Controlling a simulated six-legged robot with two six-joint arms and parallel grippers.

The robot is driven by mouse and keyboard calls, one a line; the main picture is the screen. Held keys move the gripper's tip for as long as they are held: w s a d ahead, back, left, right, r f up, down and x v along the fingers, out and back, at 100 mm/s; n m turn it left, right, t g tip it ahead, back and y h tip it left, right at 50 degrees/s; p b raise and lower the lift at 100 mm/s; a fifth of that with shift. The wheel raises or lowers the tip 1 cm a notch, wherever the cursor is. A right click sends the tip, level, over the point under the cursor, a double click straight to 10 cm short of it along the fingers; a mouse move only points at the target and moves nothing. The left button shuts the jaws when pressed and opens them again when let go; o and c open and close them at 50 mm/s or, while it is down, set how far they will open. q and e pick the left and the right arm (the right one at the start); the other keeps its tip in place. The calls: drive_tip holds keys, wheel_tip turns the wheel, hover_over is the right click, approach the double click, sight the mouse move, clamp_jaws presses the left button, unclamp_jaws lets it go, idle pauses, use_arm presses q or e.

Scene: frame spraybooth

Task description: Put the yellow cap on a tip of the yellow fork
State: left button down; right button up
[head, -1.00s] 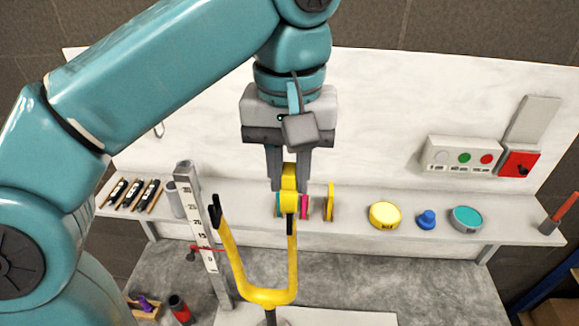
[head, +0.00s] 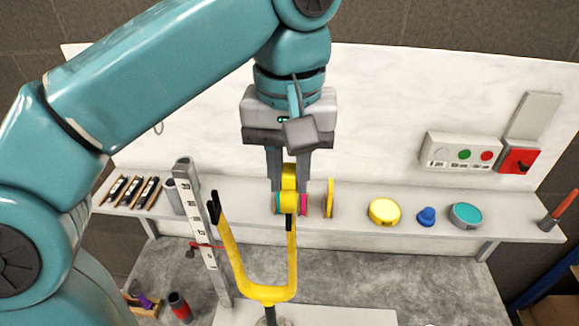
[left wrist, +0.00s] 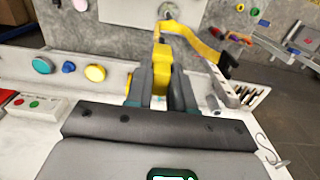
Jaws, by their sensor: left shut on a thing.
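The yellow fork (head: 266,293) stands upright in front of the bench, with two prongs ending in black tips. Its left tip (head: 214,205) is bare. My left gripper (head: 289,186) is shut on the yellow cap (head: 289,201), right above the fork's right prong. The black right tip (head: 289,222) shows just below the cap; I cannot tell whether the cap touches it or sits around it. In the left wrist view the cap (left wrist: 160,82) is between the fingers, with the fork (left wrist: 192,38) beyond it. My right gripper is not in view.
A shelf behind holds upright discs (head: 329,198), a yellow tin (head: 384,211), a blue knob (head: 427,216) and a teal tin (head: 466,215). A grey measuring post (head: 196,225) stands close left of the fork. A button box (head: 463,153) is at the right.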

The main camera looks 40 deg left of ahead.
sight(291, 169)
use_arm(q)
drive_tip(key=shift+f+b, duration=1.15)
drive_tip(key=shift+f, duration=0.45)
drive_tip(key=c, duration=0.9)
unclamp_jaws()
wheel_tip(291, 169, up, 6)
drive_tip(key=p, duration=0.3)
drive_tip(key=shift+w+r+p, duration=0.1)
drive_tip(key=shift+r+p, duration=0.15)
drive_tip(key=shift+p, duration=0.15)
drive_tip(key=shift+r+p, duration=0.6)
drive_tip(key=shift+f, duration=0.1)
drive_tip(key=shift+d, duration=0.1)
